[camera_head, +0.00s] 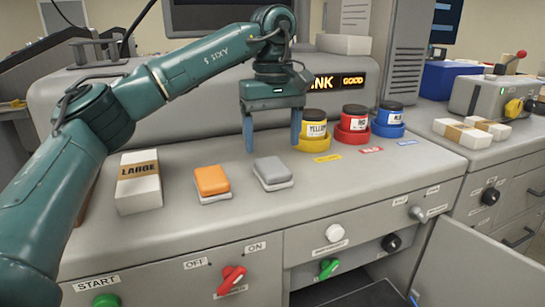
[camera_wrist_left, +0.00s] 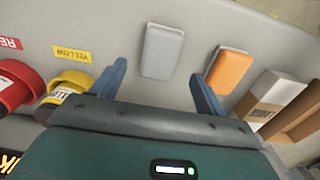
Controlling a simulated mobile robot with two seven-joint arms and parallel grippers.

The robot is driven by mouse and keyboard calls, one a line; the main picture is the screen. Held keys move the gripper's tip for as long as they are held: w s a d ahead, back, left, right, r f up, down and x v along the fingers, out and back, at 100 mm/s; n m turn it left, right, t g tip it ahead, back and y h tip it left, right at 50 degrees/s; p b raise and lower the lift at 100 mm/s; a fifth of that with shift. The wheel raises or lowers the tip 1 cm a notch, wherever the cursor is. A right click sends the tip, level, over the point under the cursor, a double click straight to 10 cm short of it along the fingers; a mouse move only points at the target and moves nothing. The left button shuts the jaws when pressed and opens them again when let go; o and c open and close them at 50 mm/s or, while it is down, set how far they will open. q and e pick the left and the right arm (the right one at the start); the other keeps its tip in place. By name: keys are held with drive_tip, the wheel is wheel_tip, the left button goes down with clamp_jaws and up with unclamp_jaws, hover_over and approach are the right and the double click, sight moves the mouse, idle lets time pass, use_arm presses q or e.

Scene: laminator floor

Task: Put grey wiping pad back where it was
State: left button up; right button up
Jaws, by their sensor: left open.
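The grey wiping pad (camera_head: 272,171) lies flat on the grey worktop, to the right of an orange pad (camera_head: 211,181). My left gripper (camera_head: 272,147) is open and empty above and just behind the grey pad, fingers pointing down. In the left wrist view the grey pad (camera_wrist_left: 164,52) lies ahead of the gap between the two spread fingers, not between them. The orange pad (camera_wrist_left: 229,70) shows beyond the right finger there. My right gripper is in neither view.
A white box marked LARGE (camera_head: 140,184) stands left of the pads. Yellow (camera_head: 314,130), red (camera_head: 353,124) and blue (camera_head: 390,119) jars stand in matching holders to the right. The worktop front between pads and labels is clear. A cabinet door (camera_head: 475,265) hangs open at lower right.

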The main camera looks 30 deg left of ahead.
sight(273, 165)
use_arm(q)
wheel_tip(273, 165, up, 6)
drive_tip(key=shift+f+p, duration=0.15)
drive_tip(key=shift+p, duration=0.3)
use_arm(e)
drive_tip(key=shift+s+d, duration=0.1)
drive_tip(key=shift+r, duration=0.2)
